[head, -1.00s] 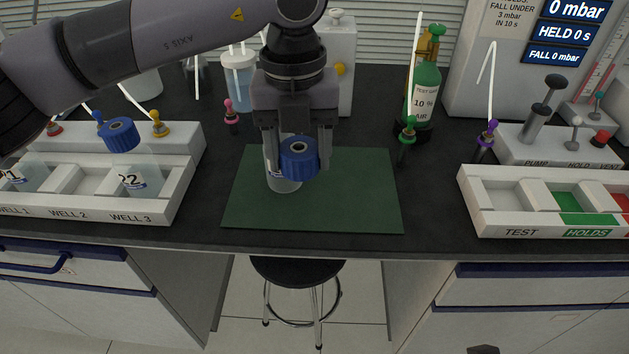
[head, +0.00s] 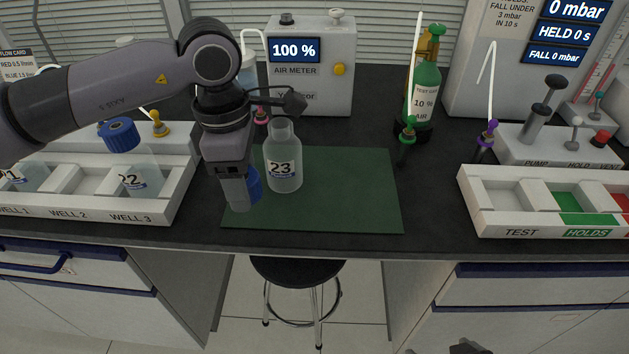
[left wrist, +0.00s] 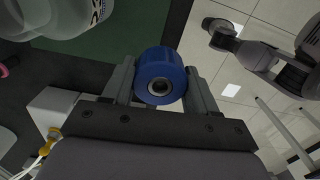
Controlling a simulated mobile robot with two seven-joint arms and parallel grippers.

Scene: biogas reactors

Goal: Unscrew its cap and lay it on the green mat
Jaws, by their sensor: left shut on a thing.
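Bottle 23 (head: 283,172) stands upright and uncapped on the green mat (head: 345,190). My left gripper (head: 243,200) is to the left of the bottle, over the mat's left edge, pointing down. It is shut on the blue cap (head: 254,184), which is partly hidden behind the fingers in the head view. In the left wrist view the cap (left wrist: 160,76) sits between both fingers, its central opening facing the camera. I cannot tell whether the cap touches the mat. Part of my right arm (left wrist: 265,50) shows in the left wrist view, but its jaws are unclear.
Bottle 22 (head: 137,180), with a blue cap, stands in the white well rack (head: 180,190) to the left. The air meter (head: 312,75) is behind the mat. A green gas bottle (head: 425,90) and the test tray (head: 470,200) are to the right. The mat's right half is clear.

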